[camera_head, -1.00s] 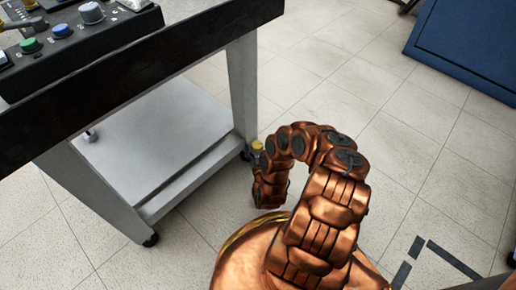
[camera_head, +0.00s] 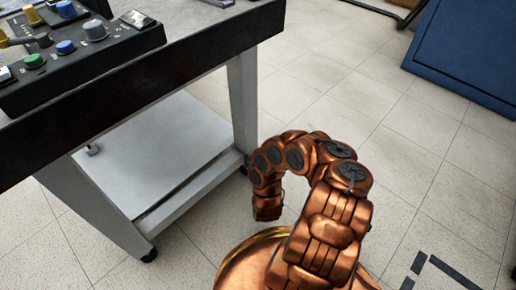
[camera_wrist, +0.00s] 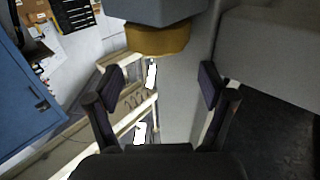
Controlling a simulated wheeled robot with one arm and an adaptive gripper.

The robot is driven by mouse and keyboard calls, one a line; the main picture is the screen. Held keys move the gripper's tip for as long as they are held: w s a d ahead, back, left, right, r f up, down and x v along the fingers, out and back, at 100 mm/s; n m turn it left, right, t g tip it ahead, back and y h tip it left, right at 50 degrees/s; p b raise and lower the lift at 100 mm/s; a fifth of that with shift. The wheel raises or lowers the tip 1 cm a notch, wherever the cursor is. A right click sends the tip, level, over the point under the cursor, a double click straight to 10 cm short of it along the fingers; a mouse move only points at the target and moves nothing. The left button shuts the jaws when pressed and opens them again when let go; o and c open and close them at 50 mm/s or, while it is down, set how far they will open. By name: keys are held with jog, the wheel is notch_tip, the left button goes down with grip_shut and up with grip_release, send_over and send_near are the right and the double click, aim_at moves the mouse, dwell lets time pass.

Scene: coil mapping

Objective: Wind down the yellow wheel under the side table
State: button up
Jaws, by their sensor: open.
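The yellow wheel (camera_wrist: 158,38) shows in the wrist view at the top middle, as a dull yellow round piece under a grey block. My gripper (camera_wrist: 160,82) is open, with one dark finger on each side and nothing between them. The wheel lies just above the fingertips in that view, and I cannot tell whether they touch it. In the head view the wheel is not visible; my copper arm curves down beside the right leg of the side table (camera_head: 242,100), and the gripper is hidden there.
A control panel with coloured knobs (camera_head: 75,50) sits on the table top. The table has a low grey shelf (camera_head: 155,145) and dark feet. A blue panel (camera_head: 465,50) stands at the upper right. The tiled floor between is clear.

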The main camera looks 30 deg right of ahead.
jog(key=shift+d+r, duration=0.1)
jog(key=shift+r, duration=3.35)
